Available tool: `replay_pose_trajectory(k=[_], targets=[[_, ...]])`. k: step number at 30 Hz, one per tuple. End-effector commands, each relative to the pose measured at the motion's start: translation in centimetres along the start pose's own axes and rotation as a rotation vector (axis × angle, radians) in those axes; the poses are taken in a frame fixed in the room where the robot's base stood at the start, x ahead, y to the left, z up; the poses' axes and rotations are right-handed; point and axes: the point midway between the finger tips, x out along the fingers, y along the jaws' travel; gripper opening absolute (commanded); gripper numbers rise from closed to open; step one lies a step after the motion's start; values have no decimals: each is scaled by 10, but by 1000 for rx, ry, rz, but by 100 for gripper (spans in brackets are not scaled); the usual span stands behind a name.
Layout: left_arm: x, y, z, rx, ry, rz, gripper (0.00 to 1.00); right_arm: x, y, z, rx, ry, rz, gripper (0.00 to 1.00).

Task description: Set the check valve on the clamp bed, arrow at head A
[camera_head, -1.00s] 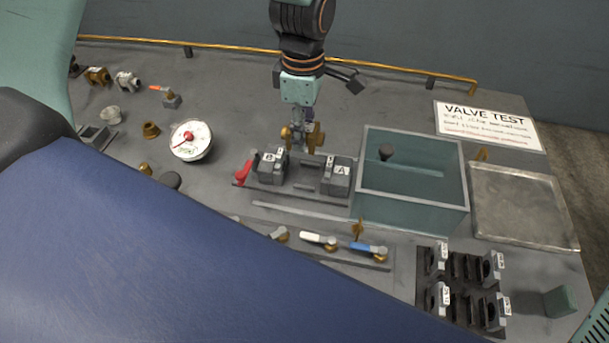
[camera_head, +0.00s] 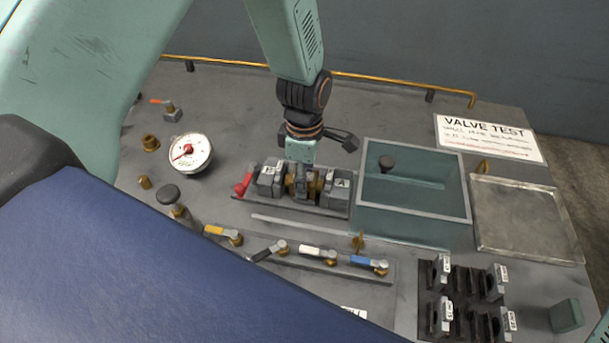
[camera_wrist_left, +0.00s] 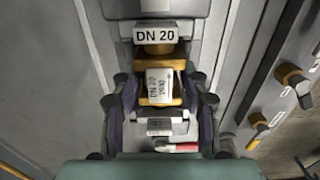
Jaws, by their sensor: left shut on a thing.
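The brass check valve (camera_head: 313,187) sits between the two grey heads of the clamp bed (camera_head: 292,206). Head A (camera_head: 339,188) is on its right and head B (camera_head: 267,180) on its left. My left gripper (camera_head: 302,182) points down into this gap, shut on the valve. I cannot tell whether the valve touches the bed. My right gripper is out of view.
A red handle (camera_head: 243,185) stands at the bed's left end. A water tank (camera_head: 414,217) stands close on the right, with a metal tray (camera_head: 530,222) beyond. A row of coloured valve levers (camera_head: 318,254) lies in front. A round gauge (camera_head: 190,153) stands left.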

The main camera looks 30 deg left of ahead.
Motion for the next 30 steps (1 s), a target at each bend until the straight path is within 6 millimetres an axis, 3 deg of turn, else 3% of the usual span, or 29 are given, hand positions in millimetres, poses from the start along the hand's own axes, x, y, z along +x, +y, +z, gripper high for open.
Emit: replay_pose_trajectory(k=[9, 10, 17, 26, 30], targets=[[1, 1, 0, 0, -1, 3, 0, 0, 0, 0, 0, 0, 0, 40], [1, 1, 0, 0, -1, 2, 47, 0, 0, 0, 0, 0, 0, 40], [1, 1, 0, 0, -1, 2, 67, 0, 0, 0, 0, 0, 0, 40], [0, 1, 0, 0, -1, 2, 67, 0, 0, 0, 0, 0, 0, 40], [-10, 2, 0, 0, -1, 4, 67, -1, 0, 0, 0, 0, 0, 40]])
